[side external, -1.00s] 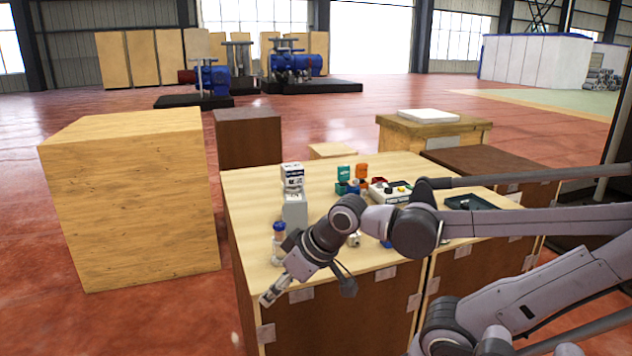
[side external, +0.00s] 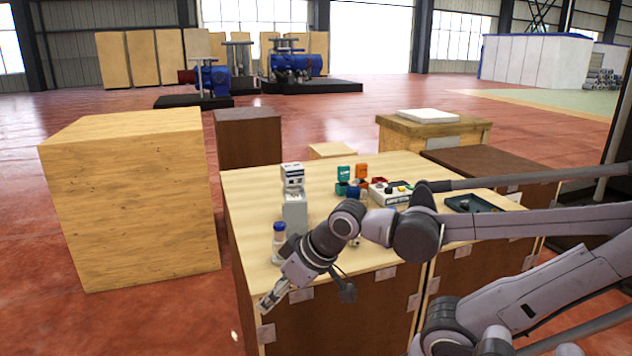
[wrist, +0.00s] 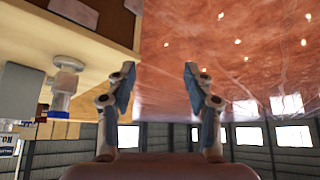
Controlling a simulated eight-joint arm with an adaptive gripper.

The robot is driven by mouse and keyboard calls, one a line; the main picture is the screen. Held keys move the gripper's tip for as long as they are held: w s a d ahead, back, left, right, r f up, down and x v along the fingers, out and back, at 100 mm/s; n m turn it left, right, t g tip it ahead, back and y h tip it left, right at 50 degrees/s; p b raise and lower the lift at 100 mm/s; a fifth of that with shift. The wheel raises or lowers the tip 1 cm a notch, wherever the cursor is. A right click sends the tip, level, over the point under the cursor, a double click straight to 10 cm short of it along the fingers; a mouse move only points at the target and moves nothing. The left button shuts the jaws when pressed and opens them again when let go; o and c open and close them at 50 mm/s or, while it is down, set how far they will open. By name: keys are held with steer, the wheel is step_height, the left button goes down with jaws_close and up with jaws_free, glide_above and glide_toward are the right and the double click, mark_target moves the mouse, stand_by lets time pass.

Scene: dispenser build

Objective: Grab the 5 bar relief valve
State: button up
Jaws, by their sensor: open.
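I cannot tell for certain which object is the 5 bar relief valve. A small clear cylinder with a blue cap (side external: 279,238) stands at the near-left part of the table, beside my wrist. In the wrist view, a blue-collared part with a pale flange (wrist: 63,90) shows at the left, outside my fingers. My gripper (side external: 271,298) is beyond the table's near-left corner in the side view, pointing down. In the wrist view, my gripper (wrist: 160,78) is open, with nothing between its fingers. My arm hides part of the table.
The wooden table (side external: 250,200) carries a grey block (side external: 295,212) with a white-and-black box (side external: 292,176) on it. A white device with coloured knobs (side external: 390,192), teal and orange items, and a dark tray (side external: 470,203) stand farther right. A large wooden crate (side external: 130,200) stands left; floor between is clear.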

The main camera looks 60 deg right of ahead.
stand_by(0.4)
steer(key=m+g+h, duration=0.4)
steer(key=m+g, duration=0.2)
steer(key=m, duration=0.9)
glide_toward(279, 224)
steer(key=shift+x, duration=5.45)
steer(key=shift+c, duration=0.3)
jaws_close()
